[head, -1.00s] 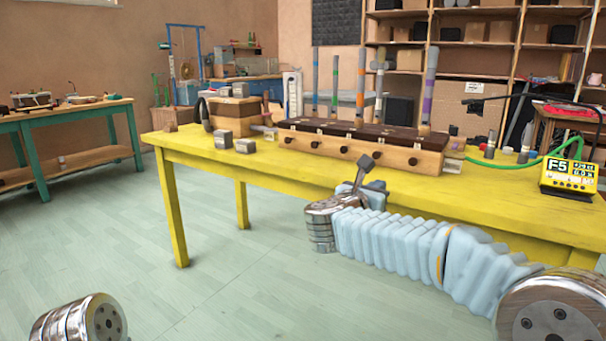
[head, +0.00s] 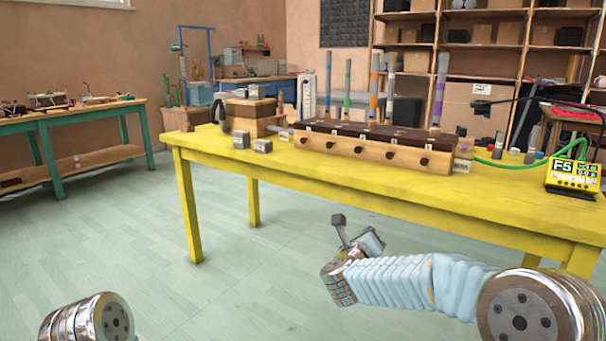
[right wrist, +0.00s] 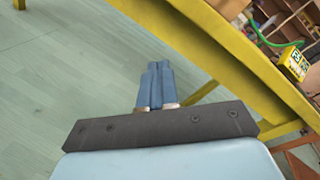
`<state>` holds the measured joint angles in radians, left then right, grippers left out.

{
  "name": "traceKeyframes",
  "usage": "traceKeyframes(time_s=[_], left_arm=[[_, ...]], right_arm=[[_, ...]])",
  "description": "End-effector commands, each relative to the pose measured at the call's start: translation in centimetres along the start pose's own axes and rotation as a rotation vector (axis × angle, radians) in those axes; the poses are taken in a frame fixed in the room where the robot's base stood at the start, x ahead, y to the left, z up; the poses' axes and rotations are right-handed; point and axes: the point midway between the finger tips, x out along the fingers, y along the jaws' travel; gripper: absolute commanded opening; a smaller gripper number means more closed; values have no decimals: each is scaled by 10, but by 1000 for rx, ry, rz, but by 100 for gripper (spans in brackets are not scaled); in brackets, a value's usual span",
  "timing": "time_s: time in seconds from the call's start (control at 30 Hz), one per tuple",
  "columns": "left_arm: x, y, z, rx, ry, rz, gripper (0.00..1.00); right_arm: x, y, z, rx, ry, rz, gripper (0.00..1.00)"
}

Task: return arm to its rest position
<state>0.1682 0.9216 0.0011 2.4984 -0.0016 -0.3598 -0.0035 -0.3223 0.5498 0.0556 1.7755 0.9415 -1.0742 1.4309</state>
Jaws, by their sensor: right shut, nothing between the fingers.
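My right arm (head: 400,283) comes in from the lower right in the head view and reaches left, in front of the yellow table (head: 330,190) and below its top. My right gripper shows in the right wrist view (right wrist: 157,70) with its two blue fingers together and nothing between them. It is over the green floor, beside the table's yellow edge (right wrist: 215,50). In the head view the gripper's end is partly hidden behind the wrist. Only a metal joint of my left arm shows at the lower left; the left gripper is out of view.
On the table stand a long wooden box with upright coloured tubes (head: 375,150), a smaller wooden box (head: 250,115), small grey blocks (head: 262,146) and a yellow display unit (head: 572,177) with a green cable. A green-legged bench (head: 70,120) stands far left. The floor between is clear.

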Motion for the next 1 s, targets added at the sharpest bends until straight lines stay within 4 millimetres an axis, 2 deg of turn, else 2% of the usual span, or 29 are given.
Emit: traceKeyframes(time_s=[0.17, 0.27, 0.37, 0.4, 0.47, 0.5, 0.63, 0.7, 0.8, 0.9, 1.0], left_arm=[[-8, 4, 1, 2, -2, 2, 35], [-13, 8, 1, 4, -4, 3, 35], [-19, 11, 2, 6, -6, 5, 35], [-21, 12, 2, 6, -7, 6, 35], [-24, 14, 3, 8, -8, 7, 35], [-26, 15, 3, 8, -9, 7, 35], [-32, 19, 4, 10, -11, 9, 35], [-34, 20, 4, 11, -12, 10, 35], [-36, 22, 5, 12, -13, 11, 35], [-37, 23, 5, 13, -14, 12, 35], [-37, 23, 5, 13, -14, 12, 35]], right_arm=[[4, 60, -61, -408, -23, 180, 0], [-6, 102, -113, -699, -64, 339, 0], [-35, 149, -181, -1025, -152, 556, 0], [-51, 165, -208, -1143, -201, 648, 0], [-81, 185, -248, -1305, -292, 788, 0], [-103, 196, -272, -1401, -364, 882, 0], [-184, 217, -340, -1628, -643, 1156, 0], [-225, 220, -364, -1695, -801, 1269, 0], [-270, 219, -387, -1742, -993, 1377, 0], [-297, 216, -398, -1758, -1118, 1430, 0], [-309, 215, -402, -1761, -1173, 1449, 0]])
